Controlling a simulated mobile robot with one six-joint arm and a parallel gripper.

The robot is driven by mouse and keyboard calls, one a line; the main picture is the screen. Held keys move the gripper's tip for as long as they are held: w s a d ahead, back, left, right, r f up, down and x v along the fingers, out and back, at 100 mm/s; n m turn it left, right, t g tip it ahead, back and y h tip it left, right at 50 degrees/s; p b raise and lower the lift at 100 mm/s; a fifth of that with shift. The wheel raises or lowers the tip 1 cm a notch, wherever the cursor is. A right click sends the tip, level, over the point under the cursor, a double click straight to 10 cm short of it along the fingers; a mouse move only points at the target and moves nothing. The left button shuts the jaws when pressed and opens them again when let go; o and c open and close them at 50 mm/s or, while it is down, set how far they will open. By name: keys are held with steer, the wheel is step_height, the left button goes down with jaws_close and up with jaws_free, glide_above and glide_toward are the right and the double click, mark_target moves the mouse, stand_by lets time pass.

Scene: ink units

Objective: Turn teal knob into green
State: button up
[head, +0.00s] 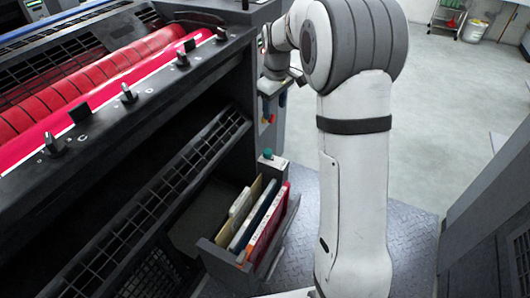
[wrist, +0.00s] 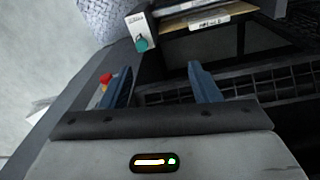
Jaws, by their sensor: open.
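The teal knob (head: 267,153) sits on a small pale box (head: 272,162) at the machine's side, just above the open drawer. In the wrist view the teal knob (wrist: 142,44) shows at the top, on the end of the white box (wrist: 139,25). No green mark can be made out near it. My gripper (wrist: 163,80) has its two blue fingers spread, with nothing between them. The knob appears beyond the fingertips and apart from them. In the head view my gripper is small and partly hidden by my arm, above the knob.
A red button (wrist: 105,79) on a yellow base shows behind the left finger. The drawer (head: 226,262) holds several upright folders. The machine with red rollers (head: 100,80) fills the left. Grey floor (head: 440,110) is free at the right.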

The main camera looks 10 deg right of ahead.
mark_target(267, 151)
steer(key=w+f+n+b, duration=0.1)
steer(key=w+f+b, duration=0.1)
steer(key=w+f, duration=0.2)
steer(key=w+f+n+b, duration=0.1)
steer(key=w+f+b, duration=0.2)
steer(key=f, duration=0.7)
steer(key=w+f+n+b, duration=0.2)
steer(key=w+f, duration=0.3)
steer(key=f, duration=0.3)
steer(key=shift+g+b, duration=0.4)
steer(key=shift+b, duration=0.05)
step_height(267, 151, down, 8)
steer(key=b, duration=0.3)
steer(key=shift+d+r, duration=0.1)
steer(key=shift+r, duration=0.05)
steer(key=shift+s, duration=0.1)
steer(key=shift+c, duration=0.4)
steer(key=shift+r, duration=0.1)
steer(key=c, duration=0.9)
